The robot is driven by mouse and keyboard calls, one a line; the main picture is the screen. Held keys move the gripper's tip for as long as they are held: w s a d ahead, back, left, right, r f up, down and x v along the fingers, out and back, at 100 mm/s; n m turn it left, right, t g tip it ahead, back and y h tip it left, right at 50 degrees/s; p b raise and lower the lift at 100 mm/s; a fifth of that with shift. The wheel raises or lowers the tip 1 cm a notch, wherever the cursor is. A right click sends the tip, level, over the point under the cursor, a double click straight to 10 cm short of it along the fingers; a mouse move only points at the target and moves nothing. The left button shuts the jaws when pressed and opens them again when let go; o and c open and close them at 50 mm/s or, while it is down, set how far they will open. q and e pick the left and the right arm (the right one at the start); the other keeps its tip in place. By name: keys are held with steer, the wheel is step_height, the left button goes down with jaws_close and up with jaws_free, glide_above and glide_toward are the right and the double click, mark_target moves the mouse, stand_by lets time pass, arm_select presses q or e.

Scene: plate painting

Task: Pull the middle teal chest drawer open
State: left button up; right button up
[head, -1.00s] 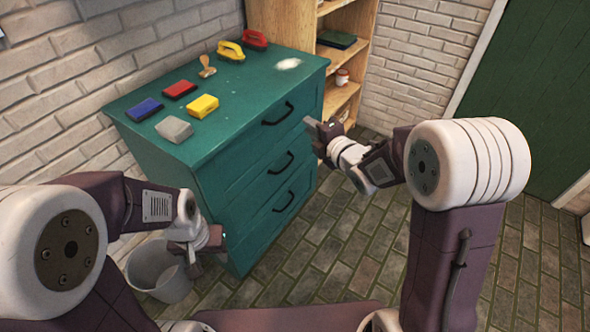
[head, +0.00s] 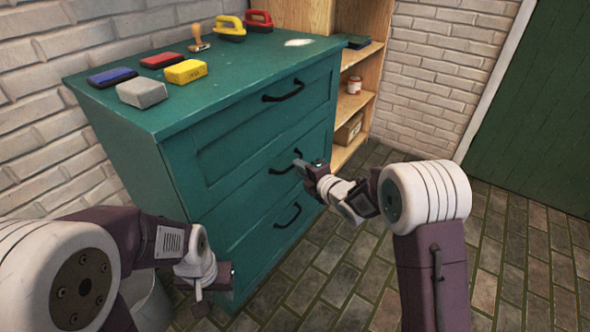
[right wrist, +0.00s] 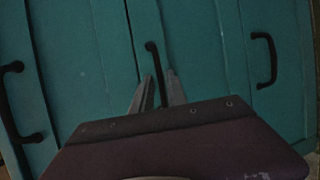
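The teal chest (head: 180,170) has three drawers with black handles, and all look shut. The middle drawer's handle (head: 284,166) is partly covered by my right gripper (head: 303,167) in the head view. In the right wrist view the gripper (right wrist: 158,84) has its two fingers apart, with the middle handle (right wrist: 151,52) running down between the fingertips. I cannot tell whether either finger touches it. My left gripper (head: 203,294) hangs beside the chest's lower front left corner, and its opening is not clear.
The top handle (head: 284,91) and bottom handle (head: 288,217) lie above and below. Coloured pads, a stamp and two handled blocks stand on the chest top. A wooden shelf (head: 378,48) stands beyond. A bin (head: 150,306) is at lower left. The floor (head: 335,250) in front is clear.

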steer(key=b+x, duration=0.1)
steer(key=x, duration=0.3)
jaws_close()
steer(key=shift+s+f, duration=0.1)
stand_by(1.3)
